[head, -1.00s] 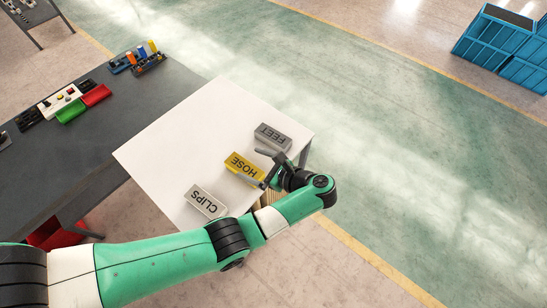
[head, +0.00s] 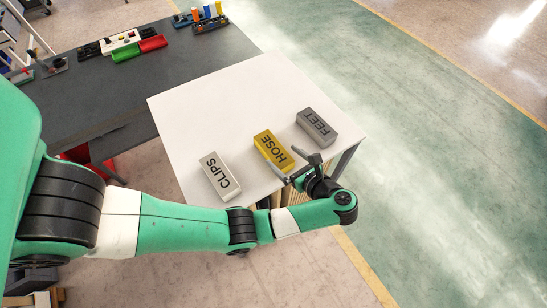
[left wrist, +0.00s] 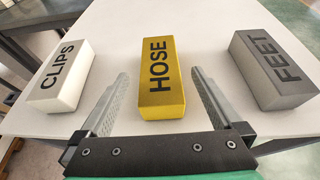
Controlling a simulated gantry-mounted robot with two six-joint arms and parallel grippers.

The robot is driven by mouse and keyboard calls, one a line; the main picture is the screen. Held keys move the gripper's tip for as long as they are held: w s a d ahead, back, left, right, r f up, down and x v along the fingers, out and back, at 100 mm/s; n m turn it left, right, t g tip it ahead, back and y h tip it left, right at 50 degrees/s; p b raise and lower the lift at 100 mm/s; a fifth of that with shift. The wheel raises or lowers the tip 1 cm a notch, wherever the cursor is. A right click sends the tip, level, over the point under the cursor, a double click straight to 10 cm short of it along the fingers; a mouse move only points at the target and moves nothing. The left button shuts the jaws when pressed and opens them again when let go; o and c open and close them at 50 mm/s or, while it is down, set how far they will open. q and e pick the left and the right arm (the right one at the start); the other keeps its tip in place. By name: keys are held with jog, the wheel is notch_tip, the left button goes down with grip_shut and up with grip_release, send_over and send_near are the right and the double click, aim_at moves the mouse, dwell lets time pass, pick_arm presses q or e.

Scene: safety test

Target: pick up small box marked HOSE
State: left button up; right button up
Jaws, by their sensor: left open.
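The yellow box marked HOSE (head: 273,149) lies on the white table, between a white box marked CLIPS (head: 219,176) and a grey box marked FEET (head: 317,128). My left gripper (head: 297,169) is open at the table's near edge, beside the near end of the HOSE box. In the left wrist view the HOSE box (left wrist: 161,78) lies straight ahead between the lines of the two open fingers (left wrist: 159,98), with a gap on each side. The fingers hold nothing. My right gripper is not in view.
The white table (head: 205,110) is bare behind the boxes. A dark grey table (head: 90,90) adjoins at the left, with red and green trays (head: 140,49) and small parts. The CLIPS (left wrist: 61,76) and FEET (left wrist: 272,70) boxes flank the fingers.

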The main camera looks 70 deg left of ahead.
aim_at(276, 151)
pick_arm(q)
jog(key=shift+s+a+f+b, duration=0.15)
jog(key=shift+a+f+b, duration=0.3)
jog(key=shift+f, duration=0.1)
jog(key=shift+a+r, duration=0.3)
jog(key=x, duration=0.5)
jog(key=shift+s+f, duration=0.1)
jog(key=shift+f, duration=0.1)
jog(key=c, duration=1.4)
